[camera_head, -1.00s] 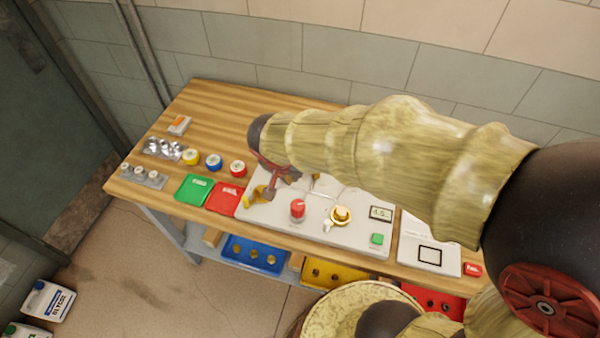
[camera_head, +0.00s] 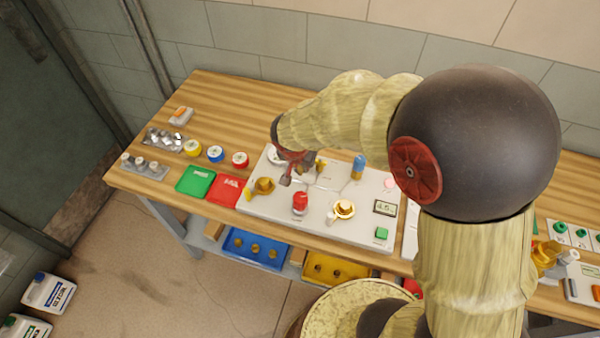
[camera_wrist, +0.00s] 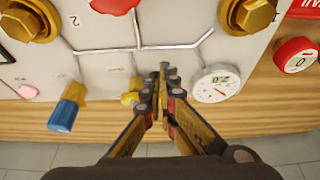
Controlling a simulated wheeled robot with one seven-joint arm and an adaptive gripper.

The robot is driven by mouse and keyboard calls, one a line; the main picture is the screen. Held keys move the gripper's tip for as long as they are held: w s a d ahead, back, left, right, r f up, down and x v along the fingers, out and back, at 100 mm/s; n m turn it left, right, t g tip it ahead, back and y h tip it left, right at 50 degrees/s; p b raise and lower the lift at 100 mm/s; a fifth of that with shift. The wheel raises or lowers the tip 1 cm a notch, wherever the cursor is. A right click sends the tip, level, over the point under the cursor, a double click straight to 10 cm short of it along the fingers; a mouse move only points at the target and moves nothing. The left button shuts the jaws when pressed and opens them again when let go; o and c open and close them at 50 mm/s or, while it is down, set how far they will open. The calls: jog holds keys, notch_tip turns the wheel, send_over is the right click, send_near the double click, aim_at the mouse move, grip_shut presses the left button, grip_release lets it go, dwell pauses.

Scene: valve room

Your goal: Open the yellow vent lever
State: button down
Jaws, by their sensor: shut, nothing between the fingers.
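The white panel (camera_head: 325,215) lies on the wooden bench. A small yellow lever (camera_wrist: 131,97) shows in the wrist view, just left of my gripper's fingers and partly hidden by them. In the head view a yellow part (camera_head: 320,164) shows right beside my gripper (camera_head: 287,181), above the panel. In the wrist view my gripper (camera_wrist: 164,70) is shut and empty, its fingertips over the grey lines of the panel. It stands between the yellow lever and a round white gauge (camera_wrist: 215,83). I cannot tell whether it touches the lever.
A blue handle (camera_head: 358,167), a red knob (camera_head: 300,203) and brass fittings (camera_head: 263,186) (camera_head: 343,209) stand up from the panel near my gripper. A green button (camera_head: 382,232) is at its right front. Red (camera_head: 228,190) and green (camera_head: 196,181) trays lie to the left.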

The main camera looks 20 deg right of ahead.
jog(key=shift+w+d, duration=0.1)
jog(key=shift+w, duration=0.1)
